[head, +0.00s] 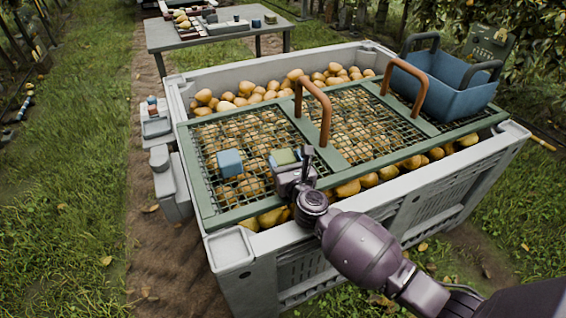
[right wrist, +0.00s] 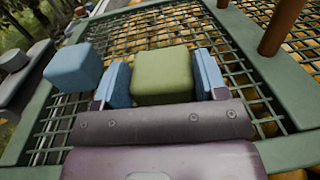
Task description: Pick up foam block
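A green foam-like block (right wrist: 163,76) sits between the two blue finger pads of my right gripper (right wrist: 163,80), with a pad against each side. In the head view the green block (head: 284,157) is at the front left panel of the mesh cover, between the fingers of my right gripper (head: 290,160). I cannot tell whether it is raised off the mesh. A blue block (head: 229,162) lies on the mesh to the left, apart from the gripper; it also shows in the right wrist view (right wrist: 73,66). My left gripper is not in view.
The green-framed cover (head: 196,195) lies on a grey bin (head: 240,285) full of pears, with two upright brown handles (head: 323,110). A blue basket (head: 450,85) stands at the cover's right. A table (head: 170,38) with small items stands behind.

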